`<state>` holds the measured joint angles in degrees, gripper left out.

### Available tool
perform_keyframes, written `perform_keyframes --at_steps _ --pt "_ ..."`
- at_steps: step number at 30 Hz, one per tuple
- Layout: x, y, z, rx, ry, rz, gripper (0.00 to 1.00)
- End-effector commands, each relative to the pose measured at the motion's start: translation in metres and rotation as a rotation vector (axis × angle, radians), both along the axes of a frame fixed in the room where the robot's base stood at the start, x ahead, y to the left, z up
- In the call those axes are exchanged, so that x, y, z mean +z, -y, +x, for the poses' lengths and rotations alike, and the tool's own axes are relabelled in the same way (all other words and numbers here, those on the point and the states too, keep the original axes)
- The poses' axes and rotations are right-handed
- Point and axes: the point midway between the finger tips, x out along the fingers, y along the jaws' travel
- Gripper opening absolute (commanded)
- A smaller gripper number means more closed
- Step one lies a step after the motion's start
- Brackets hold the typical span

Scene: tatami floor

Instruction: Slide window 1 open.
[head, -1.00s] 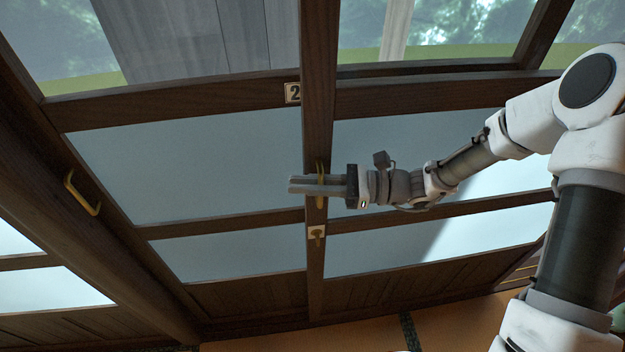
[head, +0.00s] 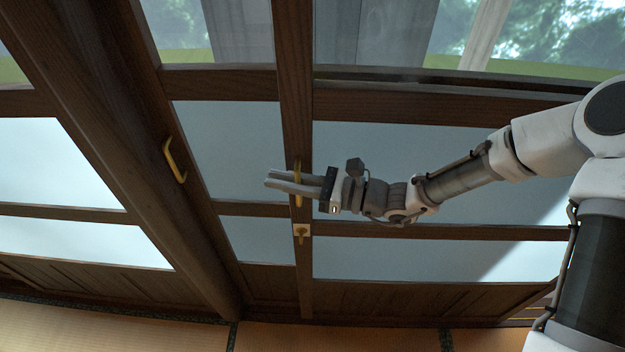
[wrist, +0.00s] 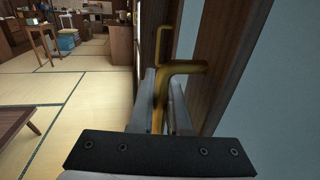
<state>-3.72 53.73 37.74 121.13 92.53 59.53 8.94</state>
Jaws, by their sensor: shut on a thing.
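A dark wooden sliding window panel with pale panes (head: 400,170) fills the right of the head view. Its upright stile (head: 296,120) carries a brass handle (head: 298,168). My gripper (head: 267,182) is shut on this handle, with its fingers on either side of the bar. The wrist view shows the handle (wrist: 185,68) between the fingers, its lower part partly hidden by them. A small plate with a brass catch (head: 301,232) sits below the handle. No number label can be read now, so the panel's number cannot be told.
A second brass handle (head: 174,160) is on a wooden upright to the left and also shows in the wrist view (wrist: 161,42). A thick dark post (head: 110,130) stands left of it. Open tatami floor (wrist: 75,85) and a low table (wrist: 25,115) lie left in the wrist view.

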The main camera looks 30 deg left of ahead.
Motion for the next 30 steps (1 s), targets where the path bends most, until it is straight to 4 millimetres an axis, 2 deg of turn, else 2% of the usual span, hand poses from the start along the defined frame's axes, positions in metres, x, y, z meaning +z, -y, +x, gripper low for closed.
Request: perform_keyframes --at_steps 1,3,9,15,25,26,27,28,30 --pt "-0.001 -0.011 -0.01 0.01 -0.002 0.002 0.0" --pt "-0.001 -0.023 -0.018 0.01 -0.002 0.002 0.0" --pt "-0.001 -0.046 -0.031 0.006 -0.001 0.001 0.0" --pt "-0.001 -0.055 -0.036 0.005 0.0 0.0 0.0" --pt "0.0 -0.056 -0.036 0.003 0.0 0.0 0.0" --pt "0.0 -0.056 -0.036 0.003 0.0 0.0 0.17" --pt "0.0 -0.056 -0.036 0.003 0.0 0.0 0.24" --pt "0.0 -0.056 -0.036 0.003 0.0 0.0 0.27" --pt "0.0 -0.056 -0.035 0.003 0.0 0.0 0.27"
